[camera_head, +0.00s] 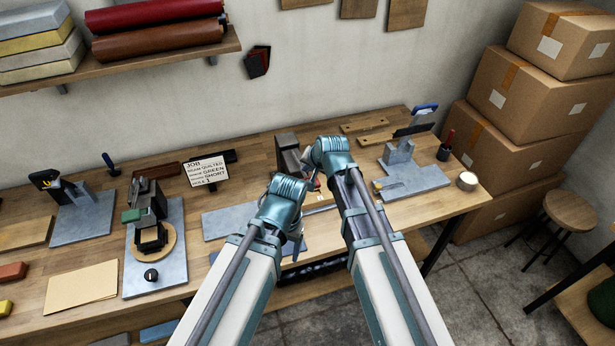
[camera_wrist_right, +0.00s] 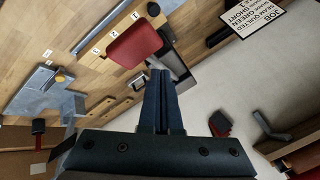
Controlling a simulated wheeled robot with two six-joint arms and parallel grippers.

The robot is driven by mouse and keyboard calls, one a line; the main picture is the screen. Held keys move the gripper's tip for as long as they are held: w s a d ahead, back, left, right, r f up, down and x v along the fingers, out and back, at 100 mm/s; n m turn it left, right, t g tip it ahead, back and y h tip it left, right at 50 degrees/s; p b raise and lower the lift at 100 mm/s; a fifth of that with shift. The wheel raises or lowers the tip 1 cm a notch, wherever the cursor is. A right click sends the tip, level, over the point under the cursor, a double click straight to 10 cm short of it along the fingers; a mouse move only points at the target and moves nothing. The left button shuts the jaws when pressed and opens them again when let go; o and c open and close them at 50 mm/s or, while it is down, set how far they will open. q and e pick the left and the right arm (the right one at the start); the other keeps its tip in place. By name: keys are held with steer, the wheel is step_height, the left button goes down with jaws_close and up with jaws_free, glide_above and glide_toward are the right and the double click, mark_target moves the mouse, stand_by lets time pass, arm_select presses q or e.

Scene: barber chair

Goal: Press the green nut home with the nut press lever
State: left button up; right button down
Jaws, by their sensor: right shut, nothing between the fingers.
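My right gripper (camera_head: 309,166) is over the middle of the bench, mostly hidden by its own wrist. In the right wrist view the fingers (camera_wrist_right: 160,88) are shut and empty. A red block-like grip (camera_wrist_right: 134,43) shows just beyond the fingertips; I cannot tell whether they touch it. A dark upright machine (camera_head: 287,150) stands on a grey plate behind my arms and may be the nut press; its lever is not clear. I cannot pick out the green nut. My left gripper (camera_head: 296,236) hangs low over the bench front, its fingers unclear.
A grey bench device (camera_head: 400,165) stands to the right and a machine with a green block (camera_head: 131,215) to the left. A job card (camera_head: 206,170) stands behind. Stacked boxes (camera_head: 505,140) and a stool (camera_head: 570,208) are at the right.

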steer(key=shift+f+b, duration=0.4)
steer(key=shift+f, duration=0.05)
steer(key=shift+s+d+f+b, duration=0.1)
steer(key=shift+s+f+b, duration=0.1)
steer(key=shift+f+b, duration=0.65)
steer(key=shift+s+f+b, duration=0.15)
steer(key=shift+f+b, duration=0.6)
steer(key=shift+b, duration=0.05)
stand_by(1.7)
stand_by(0.5)
steer(key=shift+w+r+p, duration=0.2)
steer(key=shift+r+p, duration=0.85)
steer(key=shift+w+r+p, duration=0.15)
steer(key=shift+r+p, duration=0.85)
steer(key=shift+p, duration=0.05)
steer(key=r+p, duration=0.5)
steer(key=shift+w+a, duration=0.25)
steer(key=shift+w, duration=0.15)
